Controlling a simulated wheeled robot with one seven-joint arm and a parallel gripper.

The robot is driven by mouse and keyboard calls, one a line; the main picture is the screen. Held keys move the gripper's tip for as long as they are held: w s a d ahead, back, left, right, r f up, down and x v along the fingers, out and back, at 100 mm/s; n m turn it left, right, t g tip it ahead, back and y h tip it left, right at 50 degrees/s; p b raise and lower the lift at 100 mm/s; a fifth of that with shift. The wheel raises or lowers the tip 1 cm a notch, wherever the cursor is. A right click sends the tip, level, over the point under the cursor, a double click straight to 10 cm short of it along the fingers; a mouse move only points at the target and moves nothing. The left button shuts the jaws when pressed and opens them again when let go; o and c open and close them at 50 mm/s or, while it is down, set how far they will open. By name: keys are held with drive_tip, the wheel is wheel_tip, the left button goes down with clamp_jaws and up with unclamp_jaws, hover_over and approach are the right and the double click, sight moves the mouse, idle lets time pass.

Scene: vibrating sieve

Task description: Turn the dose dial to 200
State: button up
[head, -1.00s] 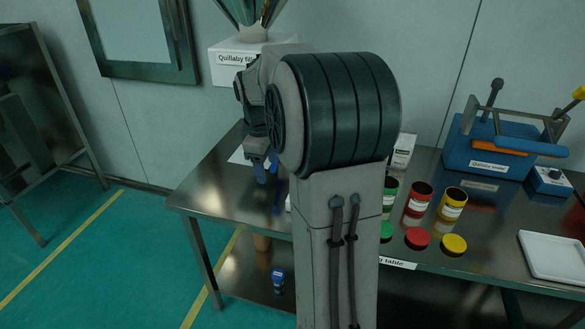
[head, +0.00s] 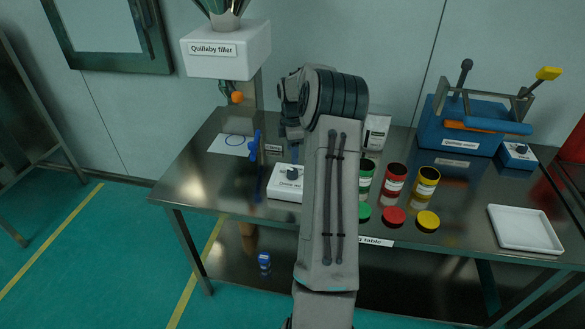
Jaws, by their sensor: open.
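The dose dial is a dark knob (head: 292,174) on a white box (head: 284,194) with a small label, near the table's front left. My arm partly covers the box's right side. My gripper (head: 291,134) hangs above and behind the box, apart from the knob. Its fingers point down, and it is small and partly hidden by my arm. It looks empty and open. The dial's scale and pointer are too small to read.
The Quillaby filler (head: 228,50) stands behind left, with a blue upright part (head: 254,146) near it. Red (head: 395,178) and yellow (head: 426,182) jars stand right of my arm. A white tray (head: 525,229) and blue machine (head: 462,128) are farther right.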

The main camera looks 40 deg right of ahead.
sight(292, 170)
wheel_tip(292, 170, down, 8)
drive_tip(key=shift+f+p, duration=0.25)
drive_tip(key=shift+p, duration=0.5)
drive_tip(key=c, duration=1)
